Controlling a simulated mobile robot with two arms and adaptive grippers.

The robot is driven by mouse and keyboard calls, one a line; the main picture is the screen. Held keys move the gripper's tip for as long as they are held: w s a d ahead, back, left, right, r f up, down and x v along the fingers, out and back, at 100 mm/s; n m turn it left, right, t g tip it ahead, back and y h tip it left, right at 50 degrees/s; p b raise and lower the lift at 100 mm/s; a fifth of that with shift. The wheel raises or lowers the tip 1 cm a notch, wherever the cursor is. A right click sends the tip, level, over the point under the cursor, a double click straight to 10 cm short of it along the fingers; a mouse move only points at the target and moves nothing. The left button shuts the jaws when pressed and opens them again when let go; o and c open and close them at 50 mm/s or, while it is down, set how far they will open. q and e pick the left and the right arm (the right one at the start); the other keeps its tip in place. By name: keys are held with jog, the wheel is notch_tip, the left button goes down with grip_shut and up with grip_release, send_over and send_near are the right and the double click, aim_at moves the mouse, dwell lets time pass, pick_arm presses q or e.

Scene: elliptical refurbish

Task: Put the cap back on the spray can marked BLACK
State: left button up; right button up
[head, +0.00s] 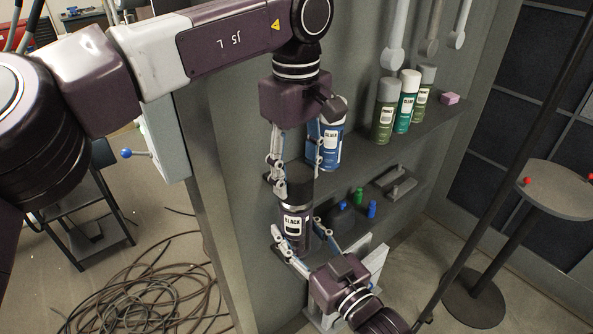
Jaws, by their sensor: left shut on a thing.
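The spray can marked BLACK (294,224) is dark with a white label and stands roughly upright in front of the shelves. My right gripper (302,238) reaches up from below, its fingers on both sides of the can's lower part, shut on it. My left gripper (299,182) comes down from above and is shut on a dark cap (299,184) at the can's top. The fingers partly hide the cap. I cannot tell whether it is seated on the can or just above it.
A blue can (331,146) stands on the upper shelf behind my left gripper. Farther right are several green and teal cans (406,103) and a pink block (449,98). Small green and blue caps (372,209) sit on the lower shelf. Cables (150,295) lie on the floor.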

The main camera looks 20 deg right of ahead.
pick_arm(q)
jog(key=shift+f, duration=0.75)
dwell(1.1)
jog(key=o, duration=0.8)
jog(key=shift+o, duration=0.2)
jog(key=o, duration=0.9)
jog(key=shift+r, duration=0.1)
jog(key=shift+r, duration=3.45)
